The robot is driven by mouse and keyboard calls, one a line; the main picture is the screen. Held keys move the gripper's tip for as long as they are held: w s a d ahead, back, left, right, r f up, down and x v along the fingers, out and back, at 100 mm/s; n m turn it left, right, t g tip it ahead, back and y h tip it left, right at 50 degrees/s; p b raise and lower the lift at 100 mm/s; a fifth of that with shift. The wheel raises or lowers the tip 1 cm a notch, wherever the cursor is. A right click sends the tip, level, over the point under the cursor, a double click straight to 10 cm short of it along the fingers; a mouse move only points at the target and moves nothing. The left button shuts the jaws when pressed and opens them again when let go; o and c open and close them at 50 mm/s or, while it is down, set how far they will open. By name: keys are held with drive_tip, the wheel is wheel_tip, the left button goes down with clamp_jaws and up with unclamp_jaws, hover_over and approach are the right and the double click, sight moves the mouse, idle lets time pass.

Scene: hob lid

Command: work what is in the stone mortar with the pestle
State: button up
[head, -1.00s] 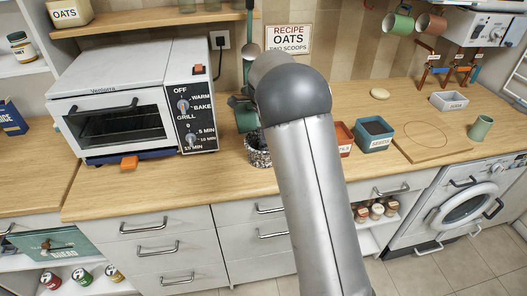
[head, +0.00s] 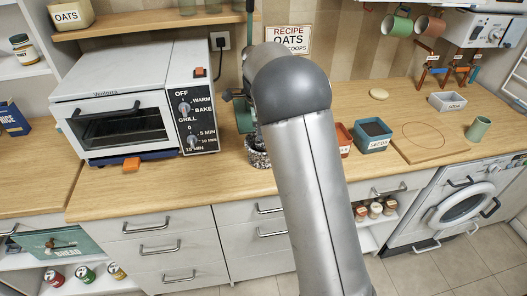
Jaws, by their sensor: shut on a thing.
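The stone mortar (head: 257,158), speckled grey, stands on the wooden counter in the middle of the head view. My arm covers its right side. Its visible opening looks dark, and I cannot make out what is in it. I cannot make out the pestle.
A toaster oven (head: 140,100) stands left of the mortar. A green stand (head: 243,118) is behind it. Right of my arm are a red container (head: 343,140), a blue seeds box (head: 373,135), a wooden board (head: 431,142) and a green cup (head: 479,128).

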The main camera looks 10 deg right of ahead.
drive_tip(key=shift+f+b, duration=1)
drive_tip(key=shift+f, duration=0.7)
drive_tip(key=shift+f, duration=0.2)
drive_tip(key=shift+r, duration=0.1)
drive_tip(key=shift+r+p, duration=3.5)
drive_tip(key=shift+r, duration=1.55)
